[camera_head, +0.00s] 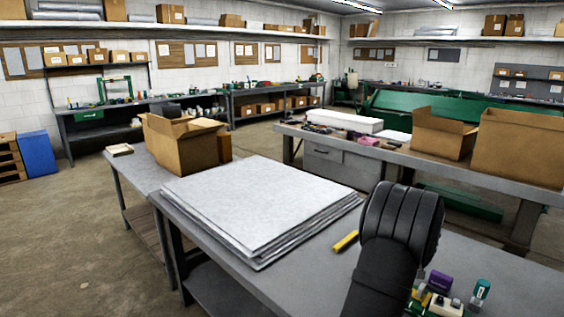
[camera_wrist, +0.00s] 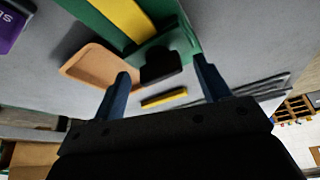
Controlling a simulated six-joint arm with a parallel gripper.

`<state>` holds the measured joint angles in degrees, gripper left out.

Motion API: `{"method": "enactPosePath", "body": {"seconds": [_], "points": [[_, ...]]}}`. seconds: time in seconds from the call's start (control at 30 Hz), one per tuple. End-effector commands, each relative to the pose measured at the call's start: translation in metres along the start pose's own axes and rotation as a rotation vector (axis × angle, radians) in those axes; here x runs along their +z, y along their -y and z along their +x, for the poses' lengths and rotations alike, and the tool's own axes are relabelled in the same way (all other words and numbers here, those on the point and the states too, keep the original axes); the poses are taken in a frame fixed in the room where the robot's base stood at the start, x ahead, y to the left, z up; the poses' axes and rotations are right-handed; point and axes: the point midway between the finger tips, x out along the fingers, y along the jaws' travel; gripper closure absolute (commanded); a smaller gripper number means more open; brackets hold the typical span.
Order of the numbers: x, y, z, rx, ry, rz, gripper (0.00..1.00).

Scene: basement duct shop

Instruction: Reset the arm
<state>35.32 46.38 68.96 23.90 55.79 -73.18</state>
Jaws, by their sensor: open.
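My gripper (camera_wrist: 161,66) shows in the wrist view with its two blue fingers spread apart. I see nothing held between them. Beyond the fingers are a tan shallow tray (camera_wrist: 84,68), a green item with a yellow stripe (camera_wrist: 122,18), a black piece (camera_wrist: 160,66) and a yellow bar (camera_wrist: 165,97). How far these lie from the fingertips I cannot tell. In the head view my black arm rises at the front right, and the gripper itself is not visible there.
A grey workbench (camera_head: 520,285) carries a stack of grey sheets (camera_head: 255,205) left of my arm. The yellow bar (camera_head: 345,241) lies between them. A purple box (camera_head: 440,281) and a green-capped item (camera_head: 481,291) stand right of the arm. Cardboard boxes (camera_head: 185,155) stand behind.

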Motion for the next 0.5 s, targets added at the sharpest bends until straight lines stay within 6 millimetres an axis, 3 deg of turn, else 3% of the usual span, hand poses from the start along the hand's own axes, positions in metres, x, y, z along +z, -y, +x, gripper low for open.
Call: {"method": "enactPosePath", "body": {"seconds": [0.5], "points": [[-0.0009,0.0028,-0.0001,0.145,0.000,0.348,0.31]]}}
